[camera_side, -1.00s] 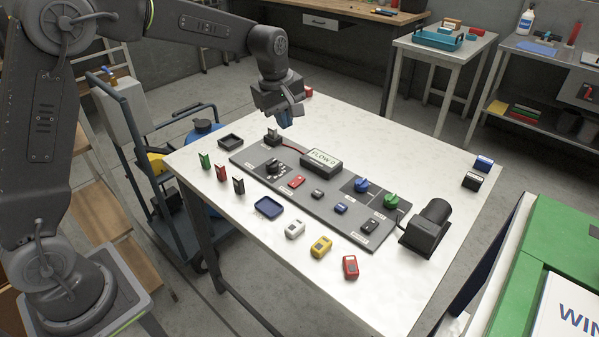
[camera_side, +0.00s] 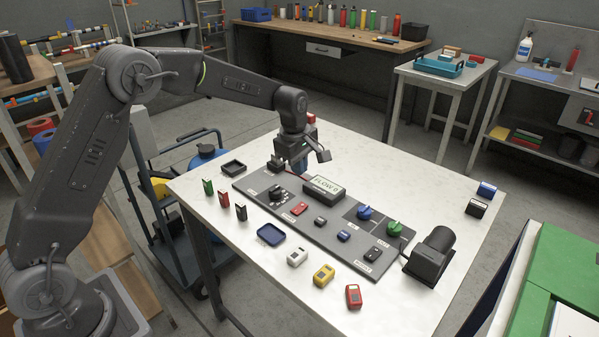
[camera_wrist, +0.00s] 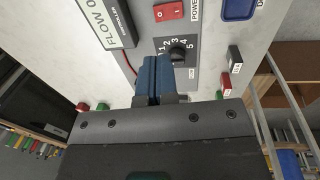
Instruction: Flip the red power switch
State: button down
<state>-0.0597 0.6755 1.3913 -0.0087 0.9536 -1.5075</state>
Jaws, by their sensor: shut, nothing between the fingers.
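The red power switch (camera_side: 300,208) is a small red rocker on the dark grey panel (camera_side: 268,185), between the black dial (camera_side: 277,193) and a small dark button. In the wrist view the red switch (camera_wrist: 168,11) shows at the top, beside the label "POWER", with 0 and 1 marks on it. My gripper (camera_side: 300,168) is above the back left part of the panel, apart from the switch. Its blue fingers (camera_wrist: 154,66) are closed together and empty in the wrist view. They point near the numbered dial (camera_wrist: 178,50).
The FLOW 0 display box (camera_side: 323,188) stands on the panel close to my gripper. Blue (camera_side: 365,213) and green (camera_side: 394,228) knobs sit farther right. A blue tray (camera_side: 271,235) and several small coloured blocks lie in front of the panel.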

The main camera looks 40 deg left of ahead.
aim_at(300, 208)
jog(key=f, duration=0.4)
jog(key=w+f, duration=0.1)
jog(key=f, duration=0.6)
jog(key=shift+w+f, duration=0.2)
jog(key=shift+f, duration=0.15)
jog(key=shift+w+f, duration=0.1)
jog(key=shift+f, duration=0.2)
jog(key=shift+s+r, duration=0.2)
jog(key=shift+s, duration=0.65)
jog(key=shift+r, duration=0.1)
